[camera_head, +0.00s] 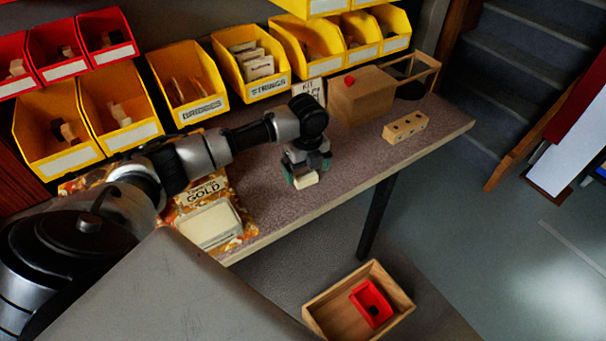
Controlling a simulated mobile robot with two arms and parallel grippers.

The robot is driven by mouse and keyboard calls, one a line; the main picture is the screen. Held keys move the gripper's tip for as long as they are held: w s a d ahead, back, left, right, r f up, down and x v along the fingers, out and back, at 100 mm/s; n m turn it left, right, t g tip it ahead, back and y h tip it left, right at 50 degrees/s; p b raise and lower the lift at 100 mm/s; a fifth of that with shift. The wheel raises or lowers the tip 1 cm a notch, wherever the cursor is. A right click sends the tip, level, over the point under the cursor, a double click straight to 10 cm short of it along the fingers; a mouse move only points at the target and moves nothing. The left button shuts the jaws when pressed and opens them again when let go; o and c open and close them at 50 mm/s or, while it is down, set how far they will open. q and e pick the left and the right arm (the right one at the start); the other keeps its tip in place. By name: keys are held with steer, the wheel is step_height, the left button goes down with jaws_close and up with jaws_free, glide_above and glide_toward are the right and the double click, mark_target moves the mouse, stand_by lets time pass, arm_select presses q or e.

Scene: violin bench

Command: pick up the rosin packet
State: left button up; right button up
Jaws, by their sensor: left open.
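A small cream block (306,181), which looks like the rosin packet, shows at the tips of my left gripper (304,176), over the middle of the bench. The left gripper points down and is open, with its dark greenish fingertips on either side of the block. I cannot tell whether the fingers touch it. The upper part of the block is hidden by the gripper. My right gripper is not in view.
The bench (345,160) is clear just right of the gripper. Yellow bins (250,72) line the back. A wooden tray (318,308) holding a red box (371,303) is below.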

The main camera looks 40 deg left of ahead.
mark_target(307, 177)
arm_select(q)
step_height(307, 177, down, 4)
steer(key=shift+r, duration=0.2)
steer(key=c, duration=1)
steer(key=shift+r, duration=0.1)
